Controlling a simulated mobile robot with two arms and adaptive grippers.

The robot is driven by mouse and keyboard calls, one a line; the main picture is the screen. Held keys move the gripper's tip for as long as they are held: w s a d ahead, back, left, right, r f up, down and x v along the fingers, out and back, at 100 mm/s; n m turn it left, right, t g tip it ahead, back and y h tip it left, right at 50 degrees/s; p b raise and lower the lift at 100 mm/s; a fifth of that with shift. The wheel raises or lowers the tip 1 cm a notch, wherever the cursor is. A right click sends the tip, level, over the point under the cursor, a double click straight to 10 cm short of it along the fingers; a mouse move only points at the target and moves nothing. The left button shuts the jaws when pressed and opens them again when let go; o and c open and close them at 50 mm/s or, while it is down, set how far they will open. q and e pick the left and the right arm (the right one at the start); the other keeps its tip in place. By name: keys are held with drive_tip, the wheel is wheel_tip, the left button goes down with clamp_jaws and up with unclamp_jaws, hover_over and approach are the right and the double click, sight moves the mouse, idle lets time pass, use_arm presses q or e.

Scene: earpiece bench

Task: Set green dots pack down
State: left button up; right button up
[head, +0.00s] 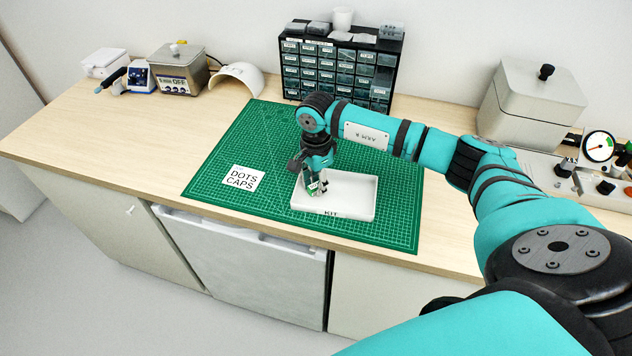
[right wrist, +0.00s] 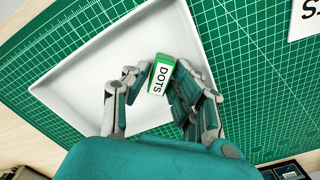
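The green dots pack (right wrist: 162,72) is a small green box with a white label reading DOTS. In the right wrist view it sits between the two fingers of my right gripper (right wrist: 160,84), which are closed against its sides. In the head view my right gripper (head: 316,187) points down at the left part of the white kit tray (head: 352,187). The tray also shows in the right wrist view (right wrist: 92,72), below the pack. I cannot tell whether the pack touches the tray floor. The visible tray floor is empty. My left gripper is not in view.
The tray rests on a green cutting mat (head: 255,135). A white card reading DOTS CAPS (head: 243,179) lies left of the tray. A drawer cabinet (head: 340,68) stands behind. A grey lidded box (head: 532,105) stands at the right. The mat's left part is mostly clear.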

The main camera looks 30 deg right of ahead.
sight(316, 185)
drive_tip(key=shift+o, duration=1.4)
drive_tip(key=shift+r, duration=0.4)
wheel_tip(316, 185, up, 12)
drive_tip(key=b, duration=0.3)
drive_tip(key=shift+f, duration=0.25)
